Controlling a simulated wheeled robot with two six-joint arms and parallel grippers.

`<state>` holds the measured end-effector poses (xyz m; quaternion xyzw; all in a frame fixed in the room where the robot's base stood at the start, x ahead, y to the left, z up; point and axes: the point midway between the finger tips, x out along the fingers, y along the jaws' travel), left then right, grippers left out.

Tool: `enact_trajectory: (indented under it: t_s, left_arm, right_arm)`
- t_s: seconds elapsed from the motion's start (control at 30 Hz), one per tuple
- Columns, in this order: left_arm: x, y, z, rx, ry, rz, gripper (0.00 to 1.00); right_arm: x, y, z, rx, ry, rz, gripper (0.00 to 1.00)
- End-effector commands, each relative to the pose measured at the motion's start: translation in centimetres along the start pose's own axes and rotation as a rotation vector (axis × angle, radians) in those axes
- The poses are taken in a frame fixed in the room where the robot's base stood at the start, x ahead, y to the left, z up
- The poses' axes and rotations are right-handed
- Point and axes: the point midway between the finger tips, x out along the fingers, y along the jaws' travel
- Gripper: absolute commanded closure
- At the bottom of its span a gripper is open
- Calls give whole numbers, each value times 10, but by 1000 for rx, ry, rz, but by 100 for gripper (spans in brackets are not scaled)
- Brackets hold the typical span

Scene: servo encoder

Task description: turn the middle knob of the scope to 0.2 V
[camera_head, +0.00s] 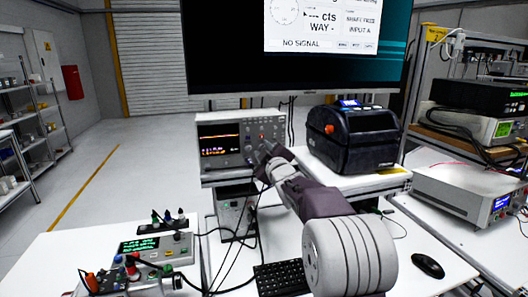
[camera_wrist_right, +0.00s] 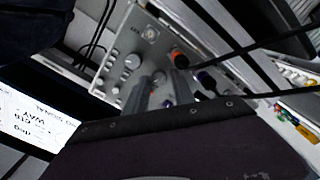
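The scope (camera_head: 222,131) is a light grey box with a dark screen showing orange traces, on a shelf under the big monitor. Its knobs are on the right part of its front; several grey knobs (camera_wrist_right: 132,61) show in the right wrist view. My right gripper (camera_head: 262,154) is at this knob panel, and its fingers (camera_wrist_right: 160,90) point at the panel with a gap between them. The fingers hide part of the panel, so I cannot tell whether they touch a knob or which one. The knob's setting is too small to read. My left gripper is not in view.
A black printer-like box (camera_head: 352,138) stands right of the scope. A keyboard (camera_head: 282,278) and mouse (camera_head: 428,265) lie on the white desk below. A control box (camera_head: 155,248) with connectors sits at front left. Cables hang below the scope. A large monitor (camera_head: 225,60) is above.

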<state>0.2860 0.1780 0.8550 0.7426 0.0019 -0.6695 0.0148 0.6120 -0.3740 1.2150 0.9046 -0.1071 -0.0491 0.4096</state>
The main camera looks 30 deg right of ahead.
Motion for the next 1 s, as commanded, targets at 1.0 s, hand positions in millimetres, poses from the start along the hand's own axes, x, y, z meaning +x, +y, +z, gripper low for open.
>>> enact_trajectory:
  t_s: [1.0]
  left_arm:
    - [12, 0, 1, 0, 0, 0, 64]
  right_arm:
    - [-91, 0, 0, 0, 0, 0, 70]
